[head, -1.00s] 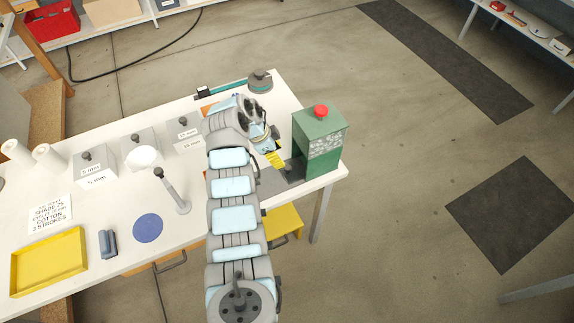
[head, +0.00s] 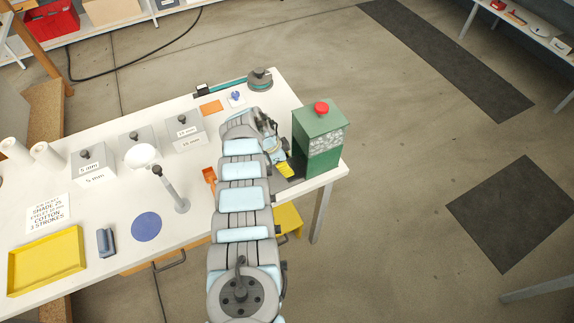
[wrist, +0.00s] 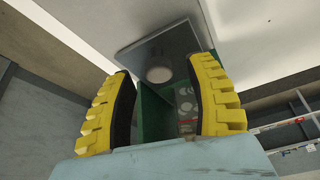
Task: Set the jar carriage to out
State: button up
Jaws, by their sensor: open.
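A green housing (head: 318,150) with a red knob (head: 321,107) on top and a speckled window stands at the table's right end. A dark grey base part at its left foot is mostly hidden by my gripper. I cannot single out the jar carriage for certain. My gripper (head: 280,160), with yellow fingertips, is at the left side of the housing. In the wrist view my gripper (wrist: 165,78) is open, its fingers apart. Between and beyond them show a green wall (wrist: 154,115) and a grey plate (wrist: 160,48) with a pale round spot. Contact cannot be told.
Labelled grey boxes (head: 185,130) stand along the table's back. A grey post (head: 172,190), blue disc (head: 146,227) and yellow tray (head: 47,260) are at left. An orange part (head: 209,176) lies left of my arm.

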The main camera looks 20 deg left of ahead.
jog(key=shift+f, duration=0.25)
grip_shut()
